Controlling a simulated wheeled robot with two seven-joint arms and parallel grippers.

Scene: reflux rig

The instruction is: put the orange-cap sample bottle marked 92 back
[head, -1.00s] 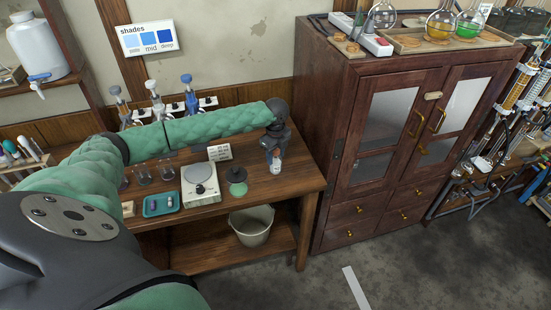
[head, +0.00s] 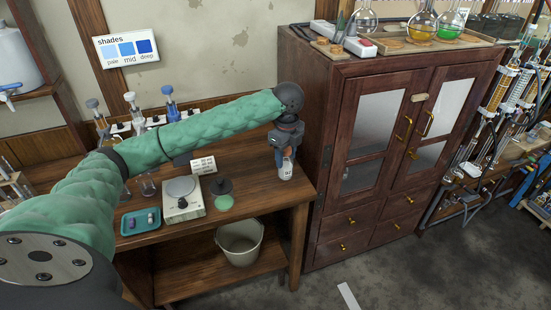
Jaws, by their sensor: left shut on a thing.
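My left gripper (head: 287,150) is at the right end of the wooden bench, pointing down. It is shut on the sample bottle (head: 286,170), a small pale bottle with a marked label. A bit of orange shows at its top between the fingers; most of the cap is hidden by the gripper. The label is too small to read surely. The bottle is upright near the bench's right edge; I cannot tell whether its base touches the bench top (head: 257,181). My right gripper is not in view.
On the bench are a balance (head: 182,199), a green-based dark-topped item (head: 223,194), a teal tray (head: 140,222) and a small card (head: 203,165). A dark wooden cabinet (head: 322,110) stands close on the right. A bucket (head: 240,241) sits on the lower shelf.

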